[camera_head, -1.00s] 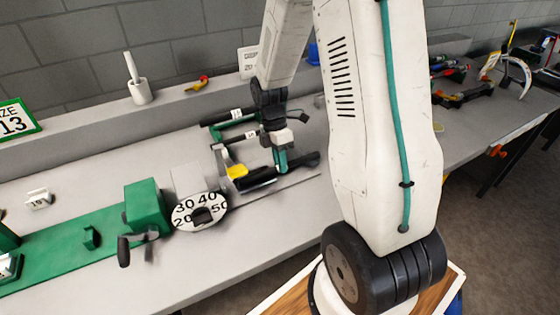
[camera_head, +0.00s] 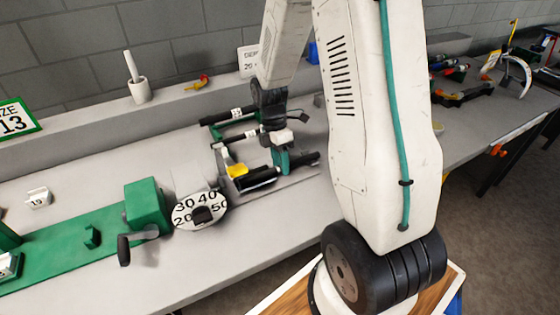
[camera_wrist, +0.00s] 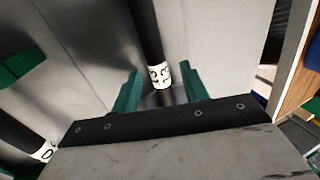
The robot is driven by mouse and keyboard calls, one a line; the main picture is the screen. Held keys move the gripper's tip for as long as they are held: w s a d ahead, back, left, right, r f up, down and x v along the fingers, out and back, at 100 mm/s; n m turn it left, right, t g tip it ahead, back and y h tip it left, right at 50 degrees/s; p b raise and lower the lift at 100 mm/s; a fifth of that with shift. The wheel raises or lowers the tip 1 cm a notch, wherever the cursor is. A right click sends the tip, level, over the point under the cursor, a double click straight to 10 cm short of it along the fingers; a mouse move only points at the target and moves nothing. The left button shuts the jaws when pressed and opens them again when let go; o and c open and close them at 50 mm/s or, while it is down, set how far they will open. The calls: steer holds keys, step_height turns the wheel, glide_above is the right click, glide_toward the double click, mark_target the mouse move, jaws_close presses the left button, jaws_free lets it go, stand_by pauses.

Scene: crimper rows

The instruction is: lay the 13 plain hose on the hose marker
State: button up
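Several black hoses with white tags lie on green holders on the bench, at the middle of the head view. The rear hose (camera_head: 219,120) has a tag that is too small to read surely. A second tagged hose (camera_head: 232,137) lies in front of it. My gripper (camera_head: 281,161) is pointing down over the front of this group. In the wrist view my gripper (camera_wrist: 161,88) has its two green fingers apart, with a tagged black hose (camera_wrist: 147,30) between them and a gap on each side. I cannot tell which hose this is or pick out the hose marker.
A green crimper (camera_head: 145,203) with a numbered dial (camera_head: 184,218) stands left of the hoses. A yellow piece (camera_head: 237,170) is close to my gripper. A size 13 sign (camera_head: 14,120) and a white cup (camera_head: 140,92) stand at the back. The front bench strip is clear.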

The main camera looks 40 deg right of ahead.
steer(key=shift+r, duration=0.1)
steer(key=v, duration=0.7)
steer(key=shift+r, duration=0.3)
steer(key=shift+w, duration=0.15)
